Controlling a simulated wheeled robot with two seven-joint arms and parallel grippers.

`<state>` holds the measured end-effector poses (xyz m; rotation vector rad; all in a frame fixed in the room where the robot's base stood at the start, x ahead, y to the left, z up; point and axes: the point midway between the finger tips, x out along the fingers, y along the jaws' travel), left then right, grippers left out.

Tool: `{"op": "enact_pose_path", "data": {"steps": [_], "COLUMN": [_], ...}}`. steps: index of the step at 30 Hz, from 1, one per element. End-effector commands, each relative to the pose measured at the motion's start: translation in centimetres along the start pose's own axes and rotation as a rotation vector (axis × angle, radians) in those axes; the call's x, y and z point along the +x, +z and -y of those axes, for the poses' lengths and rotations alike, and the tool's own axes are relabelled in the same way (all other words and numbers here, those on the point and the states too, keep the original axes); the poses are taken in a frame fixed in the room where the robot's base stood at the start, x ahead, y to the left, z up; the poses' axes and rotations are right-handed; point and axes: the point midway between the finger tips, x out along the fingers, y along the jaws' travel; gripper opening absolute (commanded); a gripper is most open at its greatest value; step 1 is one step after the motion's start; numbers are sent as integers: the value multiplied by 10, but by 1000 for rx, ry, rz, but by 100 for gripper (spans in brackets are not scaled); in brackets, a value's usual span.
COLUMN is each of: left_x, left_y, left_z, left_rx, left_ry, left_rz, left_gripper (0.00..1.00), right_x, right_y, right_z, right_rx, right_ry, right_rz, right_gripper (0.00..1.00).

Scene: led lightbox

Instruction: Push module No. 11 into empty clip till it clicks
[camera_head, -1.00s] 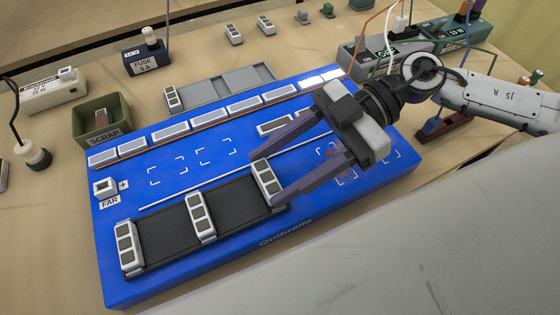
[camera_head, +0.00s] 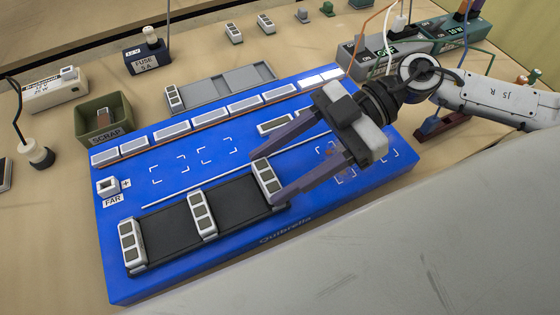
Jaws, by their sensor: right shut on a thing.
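The blue board (camera_head: 180,266) fills the middle of the head view. On its front half lies a black strip (camera_head: 240,203) with white three-cell modules at its left end (camera_head: 131,245), middle (camera_head: 203,214) and right end (camera_head: 266,181). My right gripper (camera_head: 265,178) is shut on the right-end module, one finger at each end of it. Whether that module is fully seated cannot be told. Another module (camera_head: 274,126) lies behind, partly hidden by the gripper. No number 11 is readable. White bracket outlines (camera_head: 168,171) mark bare spots. My left gripper is out of view.
A row of white bars (camera_head: 207,117) runs along the board's back edge; the right ones look brighter. Behind are a grey tray (camera_head: 225,88), the green SCRAP bin (camera_head: 103,118) and the FUSE block (camera_head: 147,60). Wired boxes (camera_head: 465,36) stand at back right.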

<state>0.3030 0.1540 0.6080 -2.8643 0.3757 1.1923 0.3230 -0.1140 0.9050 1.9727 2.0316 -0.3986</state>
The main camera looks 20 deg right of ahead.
Motion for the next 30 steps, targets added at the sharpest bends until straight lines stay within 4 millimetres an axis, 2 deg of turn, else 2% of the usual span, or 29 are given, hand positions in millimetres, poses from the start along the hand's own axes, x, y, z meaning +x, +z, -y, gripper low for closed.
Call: {"op": "enact_pose_path", "data": {"steps": [10,30], "left_x": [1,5], "left_y": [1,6], "left_z": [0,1], "left_rx": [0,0], "left_ry": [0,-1], "left_rz": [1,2], "left_gripper": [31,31], "right_x": [1,7], "right_y": [1,17], "right_z": [0,0], "right_rx": [0,0], "right_ry": [0,1], "right_rz": [-1,0], "right_gripper": [31,31]}}
